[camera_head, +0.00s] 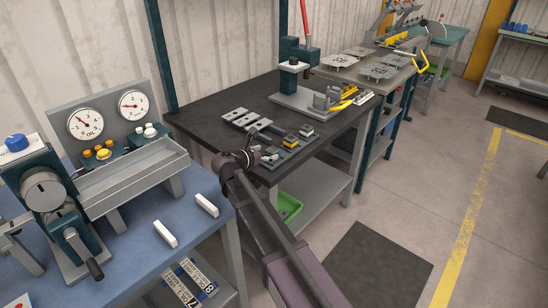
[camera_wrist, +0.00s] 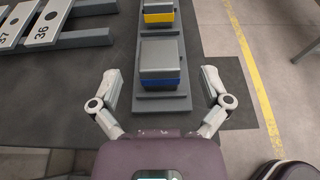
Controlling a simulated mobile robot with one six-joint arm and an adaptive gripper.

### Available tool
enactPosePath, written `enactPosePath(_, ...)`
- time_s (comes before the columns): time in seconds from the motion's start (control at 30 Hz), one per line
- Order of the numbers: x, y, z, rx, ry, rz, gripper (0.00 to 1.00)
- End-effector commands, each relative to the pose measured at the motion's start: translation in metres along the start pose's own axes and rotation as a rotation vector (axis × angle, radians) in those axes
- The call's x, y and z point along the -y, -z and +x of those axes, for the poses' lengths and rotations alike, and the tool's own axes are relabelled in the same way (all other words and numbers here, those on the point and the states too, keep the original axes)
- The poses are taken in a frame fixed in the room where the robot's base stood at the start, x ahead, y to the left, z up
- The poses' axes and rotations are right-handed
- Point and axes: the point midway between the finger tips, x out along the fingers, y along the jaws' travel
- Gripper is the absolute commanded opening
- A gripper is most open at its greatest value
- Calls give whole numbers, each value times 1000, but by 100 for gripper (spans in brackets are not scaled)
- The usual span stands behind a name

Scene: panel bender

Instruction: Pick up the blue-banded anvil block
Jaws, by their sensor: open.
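The blue-banded anvil block (camera_wrist: 160,60) is a grey block with a blue band low on its near side. It sits on a grey rack (camera_wrist: 163,103) in the wrist view. My gripper (camera_wrist: 160,76) is open, with one finger to the left and one to the right of the block, both apart from it. In the head view my gripper (camera_head: 264,151) is over the near edge of the dark bench and hides most of that spot; I cannot make out the blue band there.
A yellow-banded block (camera_wrist: 158,15) sits just beyond on the same rack; it also shows in the head view (camera_head: 290,138). Numbered grey bars (camera_wrist: 45,28) lie to the left. The dark bench top (camera_head: 205,112) is clear at its left. A blue table (camera_head: 140,215) stands nearer.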

Motion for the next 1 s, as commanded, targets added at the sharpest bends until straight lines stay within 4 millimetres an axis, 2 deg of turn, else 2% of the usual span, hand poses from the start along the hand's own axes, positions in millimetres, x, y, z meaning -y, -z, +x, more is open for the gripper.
enactPosePath(0.03, -1, 2, 7, 0, 1, 1, 97)
enactPosePath(0.2, 0, 1, 18, 0, -1, 1, 97)
enactPosePath(0.77, 0, 0, 18, 0, 0, 0, 97)
enactPosePath(0.87, 0, 0, 18, 0, 0, 0, 73)
enactPosePath(1.0, 0, 0, 18, 0, 0, 0, 32)
